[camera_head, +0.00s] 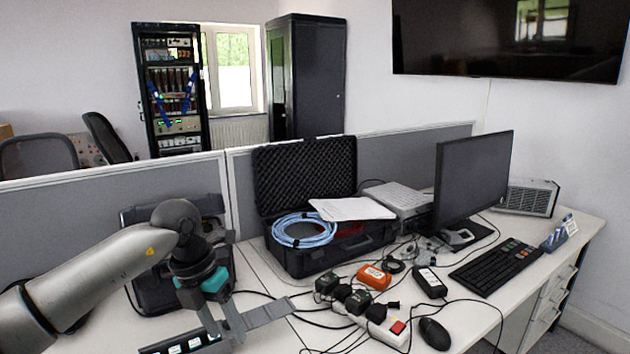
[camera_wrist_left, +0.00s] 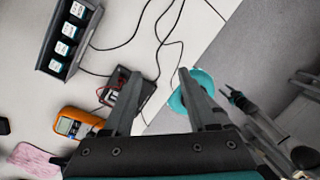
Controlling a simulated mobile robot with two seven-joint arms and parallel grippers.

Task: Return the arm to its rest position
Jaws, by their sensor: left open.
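My left arm (camera_head: 95,275) reaches in from the left over the desk. Its gripper (camera_head: 250,318) points down above the front left part of the desk, left of the power strip. In the left wrist view the two fingers of this gripper (camera_wrist_left: 155,82) stand wide apart with nothing held between them. A small black and red device (camera_wrist_left: 128,92) lies below the left finger, and a teal round object (camera_wrist_left: 192,92) shows partly behind the right finger.
A black open case (camera_head: 330,255) with a blue cable coil (camera_head: 303,230) stands behind. A power strip (camera_head: 385,328), an orange box (camera_head: 374,277), a mouse (camera_head: 434,333), a keyboard (camera_head: 497,266) and a monitor (camera_head: 474,178) are to the right. An orange meter (camera_wrist_left: 77,124) lies below the gripper; loose cables cross the desk.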

